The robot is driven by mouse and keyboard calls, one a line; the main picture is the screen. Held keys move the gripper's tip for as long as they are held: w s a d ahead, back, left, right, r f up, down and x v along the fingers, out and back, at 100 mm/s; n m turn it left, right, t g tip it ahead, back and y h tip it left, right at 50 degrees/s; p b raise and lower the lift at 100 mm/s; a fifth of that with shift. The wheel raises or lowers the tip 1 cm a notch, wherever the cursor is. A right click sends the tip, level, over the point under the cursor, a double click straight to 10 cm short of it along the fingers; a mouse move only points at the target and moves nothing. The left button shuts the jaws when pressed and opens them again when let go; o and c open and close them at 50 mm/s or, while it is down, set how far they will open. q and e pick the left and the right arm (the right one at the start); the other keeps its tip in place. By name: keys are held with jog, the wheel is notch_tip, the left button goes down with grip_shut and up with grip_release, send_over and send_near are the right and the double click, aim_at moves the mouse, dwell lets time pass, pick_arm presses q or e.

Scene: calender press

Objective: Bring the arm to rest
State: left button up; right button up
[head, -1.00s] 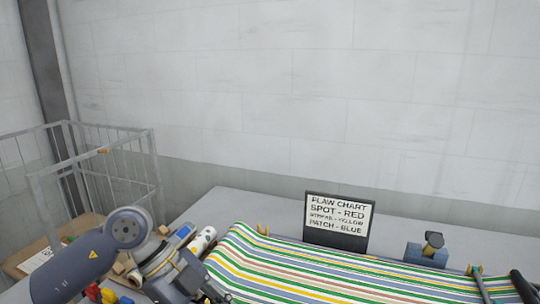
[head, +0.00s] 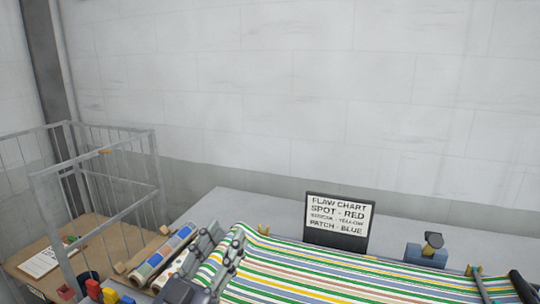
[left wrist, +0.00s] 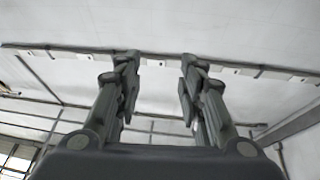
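My left gripper (head: 225,240) is at the lower left of the head view, its grey fingers pointing up in front of the left end of the striped sheet (head: 310,268). In the left wrist view the left gripper (left wrist: 160,75) has its two fingers apart with nothing between them, so it is open and empty. Only wall and metal framing show beyond the fingers. The rest of the left arm is mostly below the head view. My right gripper is not seen.
A flaw chart sign (head: 338,219) stands behind the sheet. Rolls (head: 160,257) lie left of the gripper, beside red, yellow and blue blocks (head: 108,294). A wire cage (head: 95,170) is at the left. A blue device (head: 427,254) stands at the right.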

pick_arm(q)
jog(key=s+a+f+n+g+y, duration=0.3)
jog(key=a+f+g+y, duration=0.15)
jog(key=f, duration=0.65)
jog(key=s+a+f+n+g+y, duration=0.25)
jog(key=a+f+y, duration=0.35)
jog(key=f, duration=0.6)
jog(key=s+a+f+m+g, duration=0.1)
jog(key=s+f+g, duration=0.5)
jog(key=s, duration=0.4)
jog(key=s+f+m+g, duration=0.1)
jog(key=s+f+g, duration=0.3)
jog(key=s+f, duration=0.5)
notch_tip(320, 180, down, 24)
jog(key=s+g+b, duration=0.1)
jog(key=s, duration=0.2)
jog(key=s+a+f+g+b, duration=0.1)
jog(key=s+a+f, duration=0.2)
jog(key=s+f, duration=1.4)
notch_tip(320, 180, down, 2)
jog(key=shift+a+f, duration=0.1)
jog(key=shift+a, duration=0.1)
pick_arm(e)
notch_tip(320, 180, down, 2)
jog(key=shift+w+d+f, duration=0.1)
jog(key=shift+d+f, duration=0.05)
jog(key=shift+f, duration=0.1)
